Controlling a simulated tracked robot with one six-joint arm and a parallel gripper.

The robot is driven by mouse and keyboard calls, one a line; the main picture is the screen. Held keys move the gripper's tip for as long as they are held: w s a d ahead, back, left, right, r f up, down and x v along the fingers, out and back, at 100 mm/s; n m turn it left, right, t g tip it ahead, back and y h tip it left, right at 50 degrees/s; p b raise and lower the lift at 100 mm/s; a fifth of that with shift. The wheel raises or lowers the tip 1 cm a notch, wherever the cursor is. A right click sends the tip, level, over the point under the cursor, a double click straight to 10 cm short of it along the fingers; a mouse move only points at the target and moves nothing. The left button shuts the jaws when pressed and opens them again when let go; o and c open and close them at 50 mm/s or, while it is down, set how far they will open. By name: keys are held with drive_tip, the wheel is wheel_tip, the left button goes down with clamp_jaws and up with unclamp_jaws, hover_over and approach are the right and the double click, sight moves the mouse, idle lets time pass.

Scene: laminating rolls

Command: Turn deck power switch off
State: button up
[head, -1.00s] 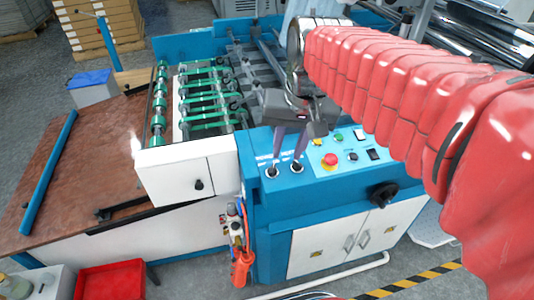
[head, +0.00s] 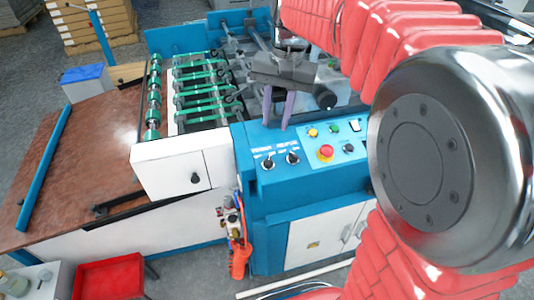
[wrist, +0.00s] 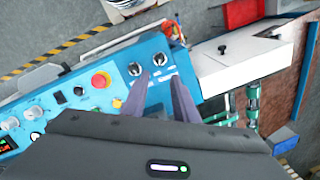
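Two dark rotary switches sit side by side on the blue panel (head: 263,190): a left switch (head: 268,163) and a right switch (head: 292,158). Their labels are too small to read, so I cannot tell which is deck power, nor how each is set. In the wrist view the left switch (wrist: 160,59) and right switch (wrist: 135,69) show just beyond my fingertips. My gripper (head: 276,123) is above and behind the switches. Its two purple-grey fingers are apart with nothing between them, and they look clear of both switches.
A white box (head: 172,170) and green rollers (head: 200,97) stand to the left.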

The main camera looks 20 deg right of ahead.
sight(268, 160)
drive_tip(key=f, duration=0.4)
drive_tip(key=a+f, duration=0.1)
drive_tip(key=f, duration=0.8)
drive_tip(key=shift+w+a+f, duration=0.15)
drive_tip(key=shift+w+f, duration=0.2)
drive_tip(key=shift+c, duration=0.7)
clamp_jaws()
drive_tip(key=shift+a, duration=0.2)
drive_tip(key=shift+d, duration=0.1)
